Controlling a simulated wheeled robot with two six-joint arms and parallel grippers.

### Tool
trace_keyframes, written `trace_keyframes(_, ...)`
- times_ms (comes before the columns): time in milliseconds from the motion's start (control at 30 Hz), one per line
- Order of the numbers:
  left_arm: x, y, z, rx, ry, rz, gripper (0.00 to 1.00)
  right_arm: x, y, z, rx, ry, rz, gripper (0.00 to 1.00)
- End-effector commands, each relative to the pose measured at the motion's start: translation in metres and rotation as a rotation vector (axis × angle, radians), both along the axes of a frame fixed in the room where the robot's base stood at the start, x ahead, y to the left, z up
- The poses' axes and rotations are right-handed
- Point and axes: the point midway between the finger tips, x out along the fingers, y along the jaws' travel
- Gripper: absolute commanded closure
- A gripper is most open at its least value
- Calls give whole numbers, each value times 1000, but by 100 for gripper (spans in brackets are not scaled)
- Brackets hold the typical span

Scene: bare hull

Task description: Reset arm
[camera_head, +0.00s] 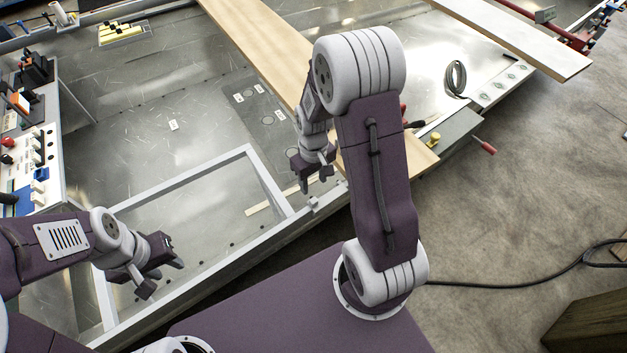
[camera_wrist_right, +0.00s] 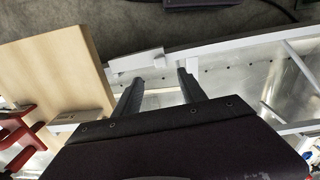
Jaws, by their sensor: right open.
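My right gripper (camera_head: 318,172) hangs over the front edge of the metal hull, next to a wooden plank. In the right wrist view its two fingers (camera_wrist_right: 160,88) are spread apart with nothing between them. Beyond the fingertips lie the pale frame edge and a small light block (camera_wrist_right: 137,63). My left gripper (camera_head: 158,278) is at the lower left, above the white frame bar. Its fingers look spread and no object shows between them.
A long wooden plank (camera_head: 262,45) crosses the hull behind my right arm; another plank (camera_head: 520,38) lies at upper right. A white frame (camera_head: 205,168) sits on the hull. A control panel (camera_head: 35,140) stands at left. A cable (camera_head: 520,284) lies on the floor.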

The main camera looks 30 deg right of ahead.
Motion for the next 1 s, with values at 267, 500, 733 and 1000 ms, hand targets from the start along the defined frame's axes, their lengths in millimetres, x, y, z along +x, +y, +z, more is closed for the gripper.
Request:
trace_keyframes(267, 0, 0, 0, 0, 0, 0, 64, 0, 0, 0, 0, 0, 0, 51)
trace_keyframes(500, 0, 0, 51, 0, 0, 0, 64, 7, 22, 96, -8, -112, 66, 51)
trace_keyframes(733, 0, 0, 80, 0, -1, 0, 64, -74, 49, 152, 23, -130, -79, 51)
trace_keyframes(1000, 0, 0, 75, 0, 0, 0, 64, -85, 49, 141, 28, -100, -186, 51)
